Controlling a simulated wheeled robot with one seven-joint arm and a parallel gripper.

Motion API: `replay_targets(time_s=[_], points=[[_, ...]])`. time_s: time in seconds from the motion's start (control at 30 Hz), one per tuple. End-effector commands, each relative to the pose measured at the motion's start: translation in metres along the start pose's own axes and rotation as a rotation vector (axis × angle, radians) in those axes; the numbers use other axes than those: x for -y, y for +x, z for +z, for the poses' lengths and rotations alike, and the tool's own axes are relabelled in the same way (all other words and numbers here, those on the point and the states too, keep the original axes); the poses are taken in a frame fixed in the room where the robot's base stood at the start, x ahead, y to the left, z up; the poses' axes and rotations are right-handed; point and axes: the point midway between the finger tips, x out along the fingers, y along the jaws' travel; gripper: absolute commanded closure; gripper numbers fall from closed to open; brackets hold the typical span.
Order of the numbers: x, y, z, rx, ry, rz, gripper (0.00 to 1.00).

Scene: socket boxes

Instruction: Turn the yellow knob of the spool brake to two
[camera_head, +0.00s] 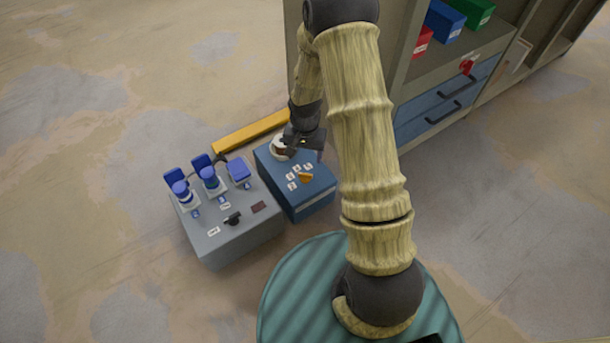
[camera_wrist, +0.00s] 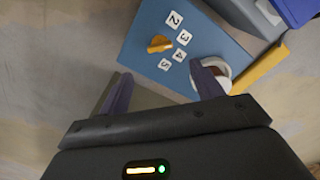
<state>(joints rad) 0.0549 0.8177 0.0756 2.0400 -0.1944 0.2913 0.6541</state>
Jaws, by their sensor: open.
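The spool brake is a blue box (camera_head: 312,202) on the floor, left of my arm in the head view. Its yellow knob (camera_head: 306,177) sits on top, beside white number labels (camera_head: 292,176). In the wrist view the yellow knob (camera_wrist: 159,45) lies near labels reading 2, 3, 4 and 5; its exact setting is hard to tell. A round white spool (camera_head: 279,147) stands at the box's far end. My gripper (camera_wrist: 165,82) is open and empty, its fingers apart, above the box and away from the knob. Its right finger overlaps the spool in the wrist view.
A grey box (camera_head: 235,243) with blue sockets and a black knob (camera_head: 232,218) stands left of the blue box. A yellow bar (camera_head: 250,132) lies behind. A cabinet (camera_head: 445,72) with blue drawers and coloured bins stands at right. Floor at front left is clear.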

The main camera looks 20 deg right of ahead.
Motion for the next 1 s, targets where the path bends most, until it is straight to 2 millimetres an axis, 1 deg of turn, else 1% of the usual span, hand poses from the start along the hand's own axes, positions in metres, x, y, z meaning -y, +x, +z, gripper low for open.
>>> replay_targets(time_s=[0.03, 0.4, 0.5, 0.6, 0.7, 1.0], points=[[0.0, 0.014, 0.0, 0.001, 0.0, 0.0, 0.35], [0.0, 0.073, 0.0, 0.001, 0.001, 0.0, 0.35], [0.0, 0.086, 0.0, 0.0, 0.0, 0.0, 0.35], [0.0, 0.095, 0.0, 0.0, 0.0, 0.0, 0.35], [0.0, 0.1, 0.0, -0.001, 0.0, -0.001, 0.35], [0.0, 0.1, 0.0, -0.001, 0.001, -0.001, 0.35]])
